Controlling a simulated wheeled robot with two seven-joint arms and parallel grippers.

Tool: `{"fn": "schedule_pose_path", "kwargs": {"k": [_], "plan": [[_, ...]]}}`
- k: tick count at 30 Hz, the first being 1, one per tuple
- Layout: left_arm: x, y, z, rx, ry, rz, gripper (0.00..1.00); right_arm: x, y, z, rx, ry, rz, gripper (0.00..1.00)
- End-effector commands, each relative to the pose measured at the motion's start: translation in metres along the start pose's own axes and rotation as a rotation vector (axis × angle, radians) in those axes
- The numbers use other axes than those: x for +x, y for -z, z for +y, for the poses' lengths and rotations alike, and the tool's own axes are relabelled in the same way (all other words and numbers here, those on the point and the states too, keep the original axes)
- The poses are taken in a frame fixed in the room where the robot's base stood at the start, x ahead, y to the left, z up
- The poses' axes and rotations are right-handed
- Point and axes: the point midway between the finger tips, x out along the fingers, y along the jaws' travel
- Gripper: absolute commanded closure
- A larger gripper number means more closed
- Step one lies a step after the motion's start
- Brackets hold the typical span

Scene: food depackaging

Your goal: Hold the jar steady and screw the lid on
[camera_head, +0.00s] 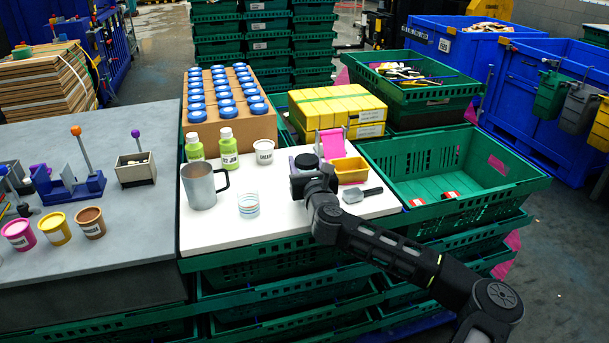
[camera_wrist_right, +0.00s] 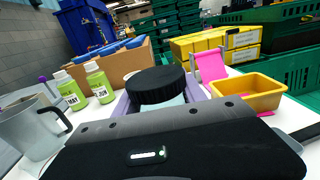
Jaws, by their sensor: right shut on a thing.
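A jar shows in the right wrist view as a pale bluish body (camera_wrist_right: 168,103) under a black ribbed lid (camera_wrist_right: 157,80). The lid sits over the jar's top; I cannot tell whether its thread has caught. My right gripper (camera_head: 304,173) is shut on the jar, with a pale lavender finger on each side in the wrist view. In the head view the dark lid (camera_head: 306,161) shows just beyond the gripper, and my gripper hides most of the jar. My left gripper is not in view.
On the white board (camera_head: 225,236) stand a grey mug (camera_head: 200,188), a clear striped glass (camera_head: 248,204), two green bottles (camera_head: 228,150), a white tub (camera_head: 264,152) and a yellow tray (camera_head: 350,169). A scoop (camera_head: 362,194) lies right. A green crate (camera_head: 450,185) borders the board.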

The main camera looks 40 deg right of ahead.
Motion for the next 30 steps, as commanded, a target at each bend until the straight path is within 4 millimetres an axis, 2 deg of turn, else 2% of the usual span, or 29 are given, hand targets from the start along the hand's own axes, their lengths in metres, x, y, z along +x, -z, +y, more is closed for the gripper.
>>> {"fn": "schedule_pose_path", "kwargs": {"k": [5,13,25,26,30], "plan": [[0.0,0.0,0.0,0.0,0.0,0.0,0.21,0.0,0.005,0.0,0.0,0.0,0.0,1.0],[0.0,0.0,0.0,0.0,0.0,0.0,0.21,0.0,0.036,0.0,0.0,-0.001,0.0,1.0],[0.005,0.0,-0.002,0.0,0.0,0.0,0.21,0.0,0.042,0.0,-0.001,-0.001,-0.001,1.0],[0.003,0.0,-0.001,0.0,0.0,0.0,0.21,0.0,0.04,0.0,-0.001,0.0,0.0,0.49],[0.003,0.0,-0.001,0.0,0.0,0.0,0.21,0.0,0.04,0.0,-0.001,0.0,0.0,0.38]]}}
